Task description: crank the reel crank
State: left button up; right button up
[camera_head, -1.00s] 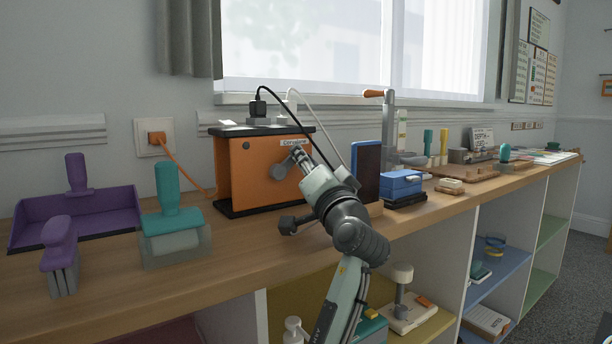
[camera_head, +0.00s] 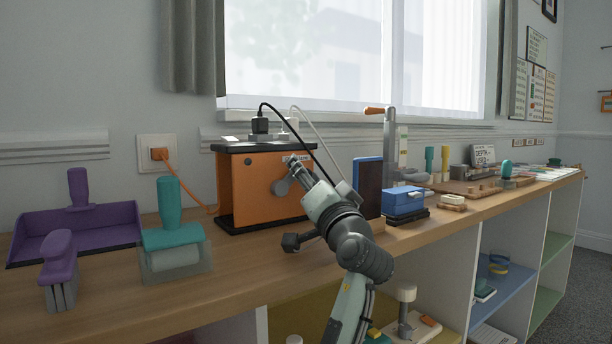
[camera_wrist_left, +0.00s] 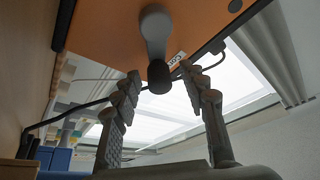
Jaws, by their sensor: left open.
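The reel is an orange box (camera_head: 240,190) with black top and bottom edges, standing on the wooden counter. Its grey crank (camera_head: 282,187) is on the front face, partly hidden by my left gripper (camera_head: 294,170) in the head view. In the left wrist view, the crank arm (camera_wrist_left: 155,35) hangs from the orange face and ends in a dark knob (camera_wrist_left: 159,76). My left gripper (camera_wrist_left: 160,84) is open, with one finger on each side of the knob. Gaps show between both fingers and the knob. My right gripper is not in view.
A blue box (camera_head: 404,202) and a dark upright panel (camera_head: 367,187) stand close to the right of the reel. A teal-handled tool (camera_head: 172,235) and a purple dustpan (camera_head: 85,228) are at left. A black cable (camera_head: 300,130) loops above the gripper.

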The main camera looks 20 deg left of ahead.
pick_arm(q)
jog(key=s+d, duration=0.8)
jog(key=s, duration=0.2)
jog(key=shift+s+f, duration=0.2)
jog(key=shift+s, duration=0.05)
